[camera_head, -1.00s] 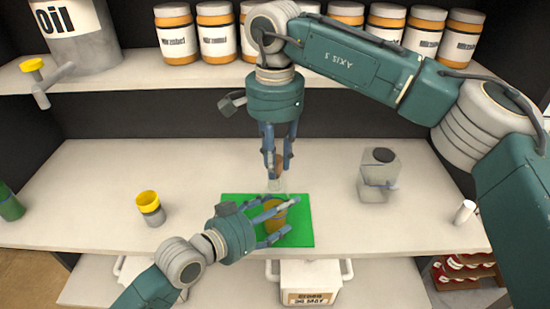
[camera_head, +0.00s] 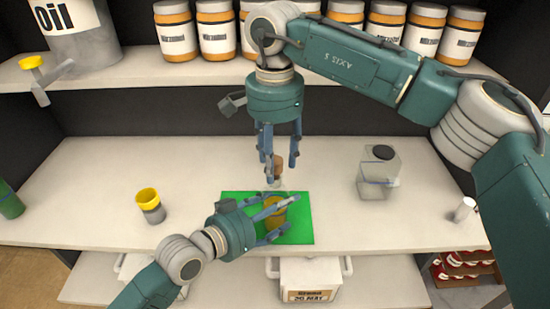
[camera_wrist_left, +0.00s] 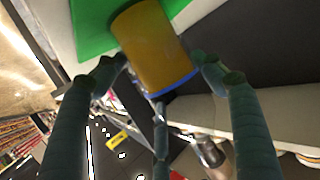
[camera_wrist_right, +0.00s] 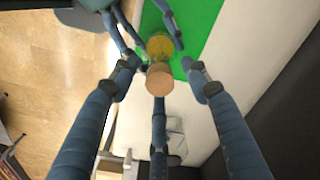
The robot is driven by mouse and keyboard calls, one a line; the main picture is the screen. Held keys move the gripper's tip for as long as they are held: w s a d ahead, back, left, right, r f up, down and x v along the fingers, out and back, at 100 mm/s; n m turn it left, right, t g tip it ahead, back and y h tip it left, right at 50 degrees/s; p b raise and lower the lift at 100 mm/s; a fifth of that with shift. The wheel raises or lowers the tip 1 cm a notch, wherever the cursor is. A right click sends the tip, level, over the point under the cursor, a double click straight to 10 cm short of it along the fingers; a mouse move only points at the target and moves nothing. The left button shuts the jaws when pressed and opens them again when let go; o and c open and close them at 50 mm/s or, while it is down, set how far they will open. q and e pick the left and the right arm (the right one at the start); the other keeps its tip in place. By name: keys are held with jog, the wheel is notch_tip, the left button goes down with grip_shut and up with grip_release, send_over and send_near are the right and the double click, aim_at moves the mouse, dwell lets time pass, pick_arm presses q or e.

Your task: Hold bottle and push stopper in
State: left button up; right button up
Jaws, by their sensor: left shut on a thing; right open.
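The bottle (camera_head: 275,210) stands upright on the green mat (camera_head: 233,202), with amber contents and a clear neck. My left gripper (camera_head: 281,219) is shut around its lower body. The bottle's amber body (camera_wrist_left: 155,48) fills the space between the fingers in the left wrist view. The brown cork stopper (camera_head: 277,163) sits at the top of the neck; how deep it is in cannot be told. My right gripper (camera_head: 280,160) points down above the bottle, open, its fingers apart around the stopper. In the right wrist view the stopper (camera_wrist_right: 160,77) lies between the spread fingers, in line with the bottle.
A clear container with a dark cap (camera_head: 379,170) stands to the right on the white table (camera_head: 100,200). A grey and yellow cup (camera_head: 149,203) stands to the left. Labelled jars (camera_head: 215,32) and a grey oil can (camera_head: 75,35) fill the shelf behind. A small white cylinder (camera_head: 463,210) lies far right.

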pick_arm(q)
jog(key=shift+r, duration=0.1)
pick_arm(e)
notch_tip(320, 180, up, 12)
dwell(0.5)
pick_arm(q)
jog(key=o, duration=1.5)
